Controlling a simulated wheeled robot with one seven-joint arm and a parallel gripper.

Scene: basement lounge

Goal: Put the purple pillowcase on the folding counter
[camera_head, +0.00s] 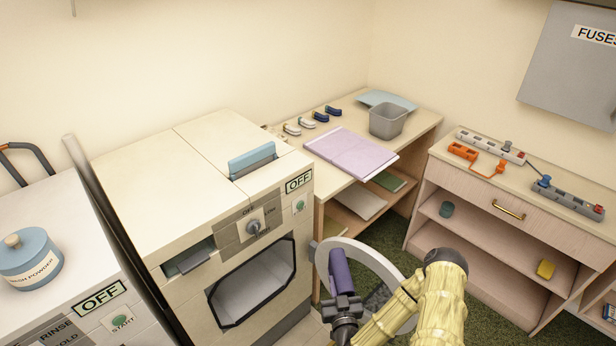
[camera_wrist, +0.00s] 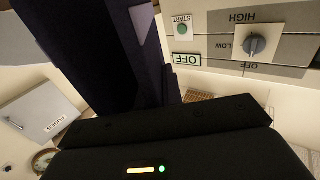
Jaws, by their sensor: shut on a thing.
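My gripper (camera_head: 345,303) is shut on a dark purple cloth, the purple pillowcase (camera_head: 340,270), in front of the dryer's right side. In the wrist view the pillowcase (camera_wrist: 95,55) hangs as a dark mass close to the camera, covering much of the left and middle. The folding counter (camera_head: 427,119) is the wooden table behind, right of the dryer. The pillowcase is apart from its top and appears lower and nearer. A flat lilac cloth or mat (camera_head: 350,152) lies on the counter's front part.
A grey bin (camera_head: 388,120), a pale blue cloth (camera_head: 385,99) and several clips (camera_head: 320,117) are on the counter. The dryer (camera_head: 240,225) stands left with its door open. A drawer unit (camera_head: 480,205) with power strips stands right.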

